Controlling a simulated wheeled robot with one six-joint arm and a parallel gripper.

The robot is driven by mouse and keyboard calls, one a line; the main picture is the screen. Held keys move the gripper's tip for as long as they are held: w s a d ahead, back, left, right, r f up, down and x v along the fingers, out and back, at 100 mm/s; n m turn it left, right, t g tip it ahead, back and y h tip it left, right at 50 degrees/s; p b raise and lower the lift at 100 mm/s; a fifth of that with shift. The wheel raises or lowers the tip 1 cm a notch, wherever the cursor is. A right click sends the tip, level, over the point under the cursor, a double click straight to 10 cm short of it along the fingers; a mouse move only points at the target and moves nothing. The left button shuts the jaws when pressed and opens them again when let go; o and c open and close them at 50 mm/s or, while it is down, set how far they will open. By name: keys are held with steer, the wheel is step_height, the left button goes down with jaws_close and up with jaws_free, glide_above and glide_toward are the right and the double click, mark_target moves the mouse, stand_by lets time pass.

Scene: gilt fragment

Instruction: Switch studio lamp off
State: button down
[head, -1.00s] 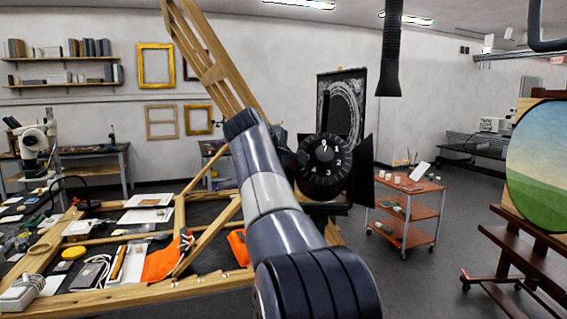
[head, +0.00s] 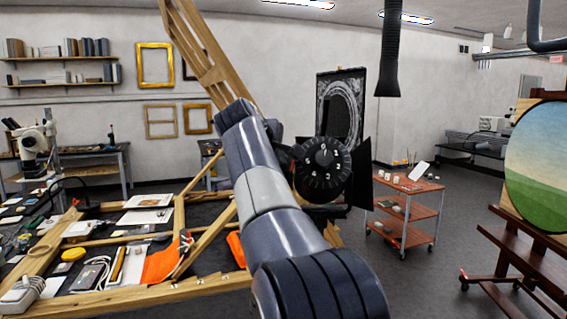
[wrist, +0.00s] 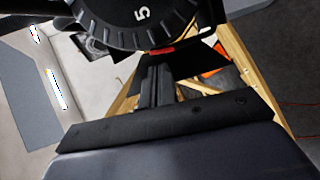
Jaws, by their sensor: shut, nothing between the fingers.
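The studio lamp (head: 325,192) is a black fixture with dark flaps at its right, in the middle of the head view. A round black dial (head: 321,158) with white numerals is on the side facing me. In the wrist view the lower part of the dial (wrist: 138,22) fills the top, with a 5 readable. A small red piece (wrist: 163,51) shows just below it. My gripper (wrist: 158,72) is shut and empty, its fingers just below the dial and red piece. Whether they touch is unclear. In the head view my arm largely hides the gripper.
A wooden frame table (head: 130,295) with tools and papers stands at left. A wooden strut (head: 205,55) rises beside my arm. A red-brown trolley (head: 412,187) stands right of the lamp, and an easel with a round painting (head: 540,165) is farther right. Open floor lies between them.

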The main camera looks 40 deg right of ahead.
steer(key=v, duration=0.8)
steer(key=shift+b, duration=0.4)
steer(key=shift+a+r, duration=0.1)
